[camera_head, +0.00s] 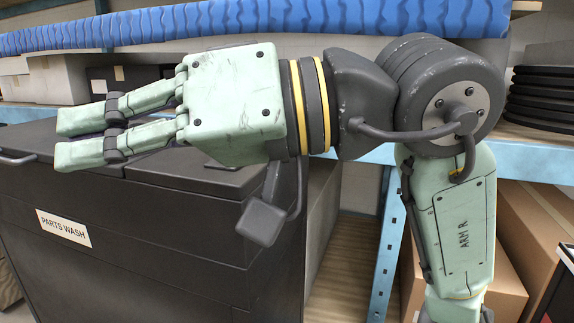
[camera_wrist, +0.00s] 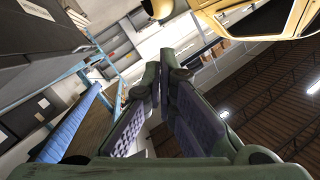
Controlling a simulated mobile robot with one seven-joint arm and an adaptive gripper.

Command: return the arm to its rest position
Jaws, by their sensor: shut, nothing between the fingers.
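My gripper (camera_head: 66,138) is green with dark joints and points to the left in the head view. It is held over the top of a dark cabinet labelled PARTS WASH (camera_head: 150,240); I cannot tell how far above the lid it is. The fingers are shut with nothing between them. The wrist view shows the gripper (camera_wrist: 164,72) from behind, with purple ridged pads on the inner faces. My arm bends at a dark elbow joint, and its lower link, marked ARM R, goes down on the right.
A blue shelf frame (camera_head: 388,240) stands behind the arm. It carries a blue ribbed roll (camera_head: 250,22) on top, pale boxes (camera_head: 55,78) at left and stacked black discs (camera_head: 540,98) at right. Cardboard boxes (camera_head: 540,235) sit below. A yellow machine (camera_wrist: 240,18) shows in the wrist view.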

